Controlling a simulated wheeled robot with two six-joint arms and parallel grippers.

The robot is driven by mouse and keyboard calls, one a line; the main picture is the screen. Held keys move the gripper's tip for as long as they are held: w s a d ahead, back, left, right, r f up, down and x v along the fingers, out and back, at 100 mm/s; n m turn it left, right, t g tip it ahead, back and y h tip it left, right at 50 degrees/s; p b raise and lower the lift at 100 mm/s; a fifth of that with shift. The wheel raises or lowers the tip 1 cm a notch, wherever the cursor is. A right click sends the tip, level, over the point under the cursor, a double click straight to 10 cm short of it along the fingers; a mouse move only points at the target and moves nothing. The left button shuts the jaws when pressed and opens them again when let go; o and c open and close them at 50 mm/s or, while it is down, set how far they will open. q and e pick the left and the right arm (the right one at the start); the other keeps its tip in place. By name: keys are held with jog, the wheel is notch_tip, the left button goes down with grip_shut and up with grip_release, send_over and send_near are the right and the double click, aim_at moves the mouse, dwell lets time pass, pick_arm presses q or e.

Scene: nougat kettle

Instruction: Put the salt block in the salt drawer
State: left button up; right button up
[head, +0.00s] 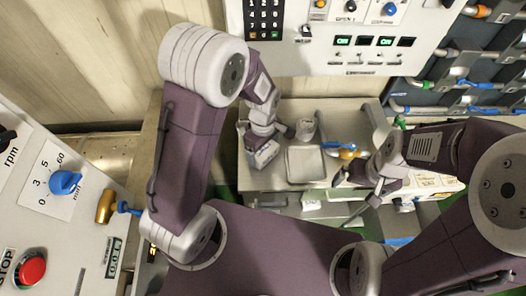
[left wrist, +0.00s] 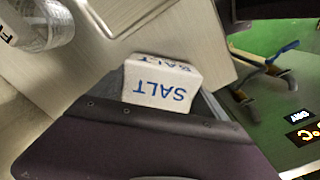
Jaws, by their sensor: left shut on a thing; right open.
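The salt block (left wrist: 160,92) is white with blue SALT lettering, upside down in the left wrist view. It sits between the grey fingers of my left gripper, which is shut on it. In the head view my left gripper (head: 268,138) is over the left part of the grey worktop, with the white block (head: 262,157) below it. Whether the block touches the worktop is hard to tell. My right gripper (head: 362,182) is open and empty at the worktop's right side. A drawer-like grey front (head: 280,201) shows below the worktop; no salt label is readable on it.
A square tray (head: 306,164) and a clear cup (head: 305,128) stand on the worktop (head: 346,112). A clear jar (left wrist: 40,22) shows in the left wrist view. Blue-handled valves and pipes (head: 460,85) fill the right. A control panel (head: 330,50) stands behind.

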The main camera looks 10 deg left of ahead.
pick_arm(q)
notch_tip(320, 180, up, 3)
jog(key=shift+w+r, duration=0.1)
jog(key=shift+r, duration=0.05)
jog(key=d+r, duration=0.6)
jog(key=d, duration=0.5)
jog(key=shift+d+r, duration=0.3)
jog(key=shift+d, duration=0.05)
